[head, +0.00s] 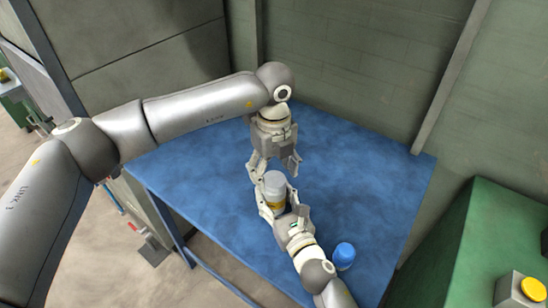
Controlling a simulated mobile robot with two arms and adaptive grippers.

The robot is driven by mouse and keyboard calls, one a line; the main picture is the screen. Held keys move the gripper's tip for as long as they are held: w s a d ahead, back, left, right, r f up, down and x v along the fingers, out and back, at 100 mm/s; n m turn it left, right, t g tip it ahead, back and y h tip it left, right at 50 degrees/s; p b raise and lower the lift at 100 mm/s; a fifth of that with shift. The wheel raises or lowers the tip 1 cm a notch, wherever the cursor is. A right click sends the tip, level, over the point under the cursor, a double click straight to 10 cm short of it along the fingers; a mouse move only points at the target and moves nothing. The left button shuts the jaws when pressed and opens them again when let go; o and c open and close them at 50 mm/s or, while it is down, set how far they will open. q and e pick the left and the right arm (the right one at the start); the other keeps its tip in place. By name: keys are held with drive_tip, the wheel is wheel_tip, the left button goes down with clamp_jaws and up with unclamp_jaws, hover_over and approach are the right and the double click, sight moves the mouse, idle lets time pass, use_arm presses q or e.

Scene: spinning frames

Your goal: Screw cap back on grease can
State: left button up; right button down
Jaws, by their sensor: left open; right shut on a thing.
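The grease can (275,188) stands upright over the blue table, with a pale grey top and a yellow band lower down. My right gripper (278,201) comes from the lower right and is shut on the can's sides, one finger on each side. My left gripper (274,167) points down just above the can's top, fingers spread, with nothing seen between them. I cannot tell whether the grey top is a cap or the bare can. The can's lower part is partly hidden by my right gripper.
A blue rounded object (344,255) stands on the blue table (370,180), right of my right wrist. The table's right and back parts are clear. Walls close off the back. A green cabinet (490,240) with a yellow button (533,289) stands at the right.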

use_arm(q)
drive_tip(key=shift+f, duration=0.9)
